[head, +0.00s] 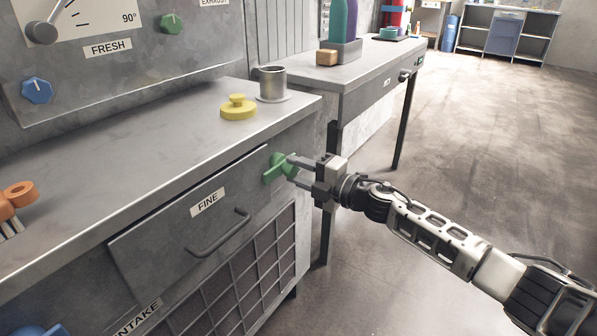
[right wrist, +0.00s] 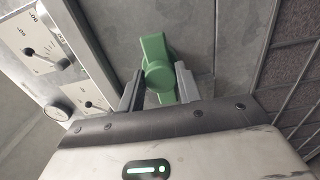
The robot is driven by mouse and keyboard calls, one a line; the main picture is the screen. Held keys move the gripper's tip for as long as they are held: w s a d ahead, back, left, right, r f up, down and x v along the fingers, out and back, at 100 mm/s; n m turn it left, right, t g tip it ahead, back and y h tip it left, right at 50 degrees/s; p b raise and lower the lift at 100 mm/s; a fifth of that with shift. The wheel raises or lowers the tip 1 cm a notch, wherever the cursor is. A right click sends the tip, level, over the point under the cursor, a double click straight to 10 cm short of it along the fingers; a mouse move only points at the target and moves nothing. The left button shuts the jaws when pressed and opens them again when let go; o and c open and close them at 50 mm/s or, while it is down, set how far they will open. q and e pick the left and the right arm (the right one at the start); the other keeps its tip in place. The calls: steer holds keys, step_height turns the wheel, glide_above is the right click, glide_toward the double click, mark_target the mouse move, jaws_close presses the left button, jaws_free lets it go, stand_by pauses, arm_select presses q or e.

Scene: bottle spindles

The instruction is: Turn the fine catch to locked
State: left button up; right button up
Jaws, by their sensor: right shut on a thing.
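The fine catch is a green turn-handle (head: 277,168) on the cabinet front, at the right end of the drawer labelled FINE (head: 205,215). My right gripper (head: 293,171) reaches it from the right and is shut on it. In the right wrist view the green catch (right wrist: 158,72) sits between the two fingers (right wrist: 160,90), with one wing sticking out beyond them. The drawer front looks closed. No lock marking is readable beside the catch. My left gripper is not in view.
A yellow knobbed lid (head: 238,107) and a metal cup (head: 272,84) stand on the counter above. A grille (head: 240,265) lies below the drawer. A second table (head: 350,75) stands behind; the floor (head: 480,130) to the right is clear.

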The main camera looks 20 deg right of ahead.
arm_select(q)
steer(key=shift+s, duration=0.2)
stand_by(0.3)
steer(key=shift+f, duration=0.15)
arm_select(e)
steer(key=o, duration=1)
steer(key=shift+c, duration=0.2)
steer(key=shift+s+d, duration=0.2)
steer(key=shift+s, duration=0.05)
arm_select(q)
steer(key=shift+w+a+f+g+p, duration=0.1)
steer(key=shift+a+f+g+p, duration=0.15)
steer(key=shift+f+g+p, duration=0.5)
arm_select(e)
steer(key=v, duration=1.5)
steer(key=shift+s, duration=0.15)
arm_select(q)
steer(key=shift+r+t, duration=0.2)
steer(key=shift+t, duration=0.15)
